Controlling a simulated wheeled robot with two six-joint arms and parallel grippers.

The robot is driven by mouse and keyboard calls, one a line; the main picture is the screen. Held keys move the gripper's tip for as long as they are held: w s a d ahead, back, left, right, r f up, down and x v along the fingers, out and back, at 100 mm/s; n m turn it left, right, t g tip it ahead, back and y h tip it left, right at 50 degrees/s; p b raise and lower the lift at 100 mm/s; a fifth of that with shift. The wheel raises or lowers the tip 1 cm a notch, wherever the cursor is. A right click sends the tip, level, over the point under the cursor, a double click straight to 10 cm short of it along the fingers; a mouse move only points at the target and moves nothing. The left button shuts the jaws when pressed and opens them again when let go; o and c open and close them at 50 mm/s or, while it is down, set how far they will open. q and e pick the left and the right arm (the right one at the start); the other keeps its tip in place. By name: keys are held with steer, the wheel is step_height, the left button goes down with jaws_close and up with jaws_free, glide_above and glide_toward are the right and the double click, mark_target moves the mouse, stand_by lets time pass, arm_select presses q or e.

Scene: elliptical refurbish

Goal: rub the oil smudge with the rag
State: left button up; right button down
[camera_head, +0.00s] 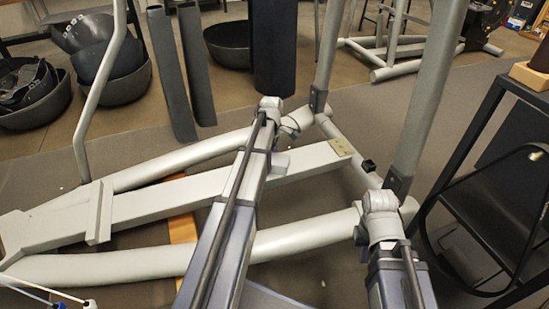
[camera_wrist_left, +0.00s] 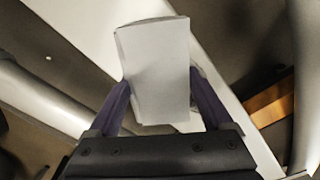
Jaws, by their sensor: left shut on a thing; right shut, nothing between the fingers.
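My left gripper (camera_wrist_left: 160,88) shows in the left wrist view, with its purple fingers shut on a pale grey, block-shaped thing that I take to be the folded rag (camera_wrist_left: 163,60). The rag is held in front of the wide pale beam (camera_wrist_left: 70,22); I cannot tell whether they touch. In the head view my left arm reaches over the grey elliptical frame (camera_head: 150,206), and its gripper is hidden there. My right arm ends near the frame's right joint; its gripper is not visible. I cannot make out an oil smudge in either view.
The frame's long tubes (camera_head: 110,266) and uprights (camera_head: 435,95) surround my arms. A black stand (camera_head: 480,135) is at the right. Dark tubs (camera_head: 120,85) stand at the back left. An orange-brown strip (camera_head: 183,232) lies beneath.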

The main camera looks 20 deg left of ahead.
arm_select(q)
steer(key=shift+s+a, duration=1.2)
steer(key=shift+a, duration=0.05)
steer(key=shift+s+a, duration=0.1)
steer(key=shift+s+a+f, duration=0.1)
steer(key=shift+s+a, duration=1.15)
steer(key=shift+s, duration=0.05)
steer(key=shift+s+a, duration=1.3)
steer(key=shift+a, duration=0.1)
step_height(320, 180, up, 6)
steer(key=p, duration=0.6)
steer(key=shift+w, duration=0.1)
